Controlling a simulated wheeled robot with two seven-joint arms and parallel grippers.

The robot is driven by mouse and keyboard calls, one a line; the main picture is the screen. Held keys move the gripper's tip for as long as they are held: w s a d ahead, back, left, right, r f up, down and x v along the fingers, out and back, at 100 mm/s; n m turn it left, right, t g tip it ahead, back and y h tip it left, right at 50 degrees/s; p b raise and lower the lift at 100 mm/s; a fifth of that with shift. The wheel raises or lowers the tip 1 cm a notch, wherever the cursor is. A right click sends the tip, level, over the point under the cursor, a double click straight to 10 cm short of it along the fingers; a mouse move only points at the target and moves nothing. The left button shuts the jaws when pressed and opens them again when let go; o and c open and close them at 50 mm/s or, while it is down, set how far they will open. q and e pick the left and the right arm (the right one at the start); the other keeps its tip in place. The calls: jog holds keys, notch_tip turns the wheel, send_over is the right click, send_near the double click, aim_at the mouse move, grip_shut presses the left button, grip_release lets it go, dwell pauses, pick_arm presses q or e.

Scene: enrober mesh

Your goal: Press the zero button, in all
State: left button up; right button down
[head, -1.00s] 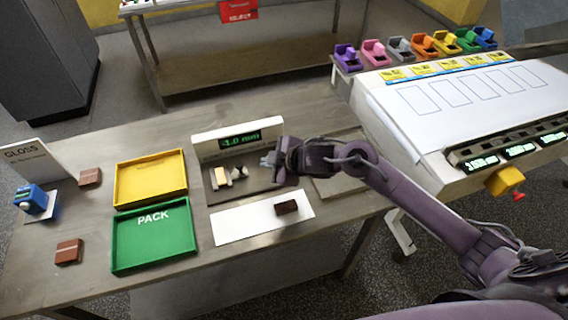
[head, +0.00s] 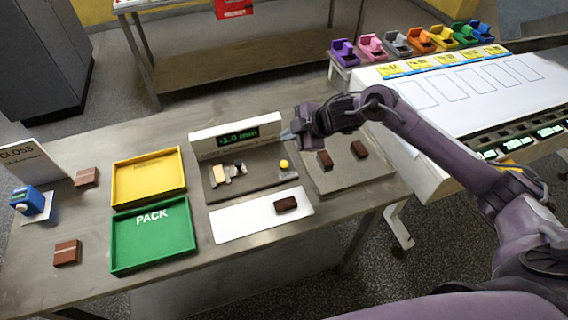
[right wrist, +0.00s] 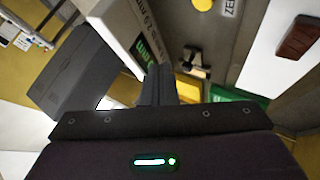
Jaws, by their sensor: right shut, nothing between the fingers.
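The zero button is a small round yellow button (head: 284,164) at the right of the gauge's grey base (head: 255,182). It also shows at the top edge of the right wrist view (right wrist: 203,4), beside a partly cut-off label starting "ZE". The gauge's display (head: 238,138) reads about -1.0 mm in green. My right gripper (head: 287,135) is shut and empty, in front of the right end of the display housing in the picture and apart from the button. Its closed fingers show in the right wrist view (right wrist: 158,84). My left gripper is out of view.
A small metal and cream fixture (head: 228,172) stands on the gauge base. A brown chocolate (head: 286,205) lies on the white strip (head: 240,222) in front. Two more lie on the grey plate (head: 345,178). Yellow (head: 150,180) and green PACK (head: 152,243) trays are at left.

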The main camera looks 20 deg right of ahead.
jog(key=b, duration=0.6)
send_over(288, 165)
notch_tip(288, 165, down, 7)
jog(key=shift+r, duration=0.1)
jog(key=shift+f+b, duration=0.35)
jog(key=shift+f, duration=0.5)
dwell(0.8)
jog(key=shift+f, duration=0.4)
jog(key=shift+f+b, duration=0.4)
jog(key=shift+f, duration=0.1)
dwell(0.8)
jog(key=shift+r, duration=0.15)
jog(key=shift+r+p, duration=0.8)
jog(key=shift+p, duration=0.05)
